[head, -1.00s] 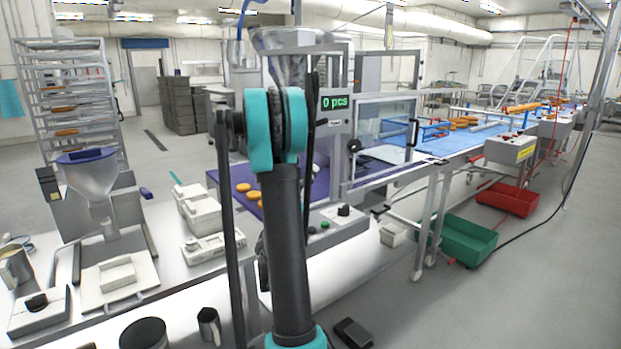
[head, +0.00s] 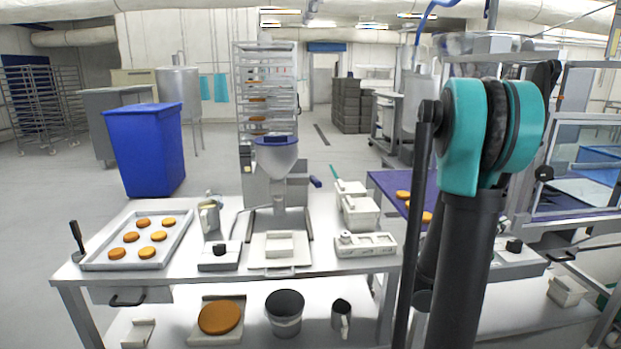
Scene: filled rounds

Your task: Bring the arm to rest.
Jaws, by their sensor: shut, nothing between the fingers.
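My arm (head: 466,255) stands folded upright at the right of the head view. Its thick dark link rises from the bottom edge to a teal elbow joint (head: 494,130) at the top. A thinner black link (head: 413,215) of mine hangs down from the elbow on its left side and runs to the bottom edge. My gripper is not seen in this view, so its fingers are hidden. The arm covers part of the purple surface (head: 383,180) and the machine behind it.
A steel table (head: 330,262) ahead holds a tray (head: 92,262) of filled rounds, a funnel machine (head: 277,160) and white containers (head: 360,212). Its lower shelf carries a bucket (head: 285,312) and a jug (head: 341,318). A blue bin (head: 146,150) stands behind. Floor at the left is clear.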

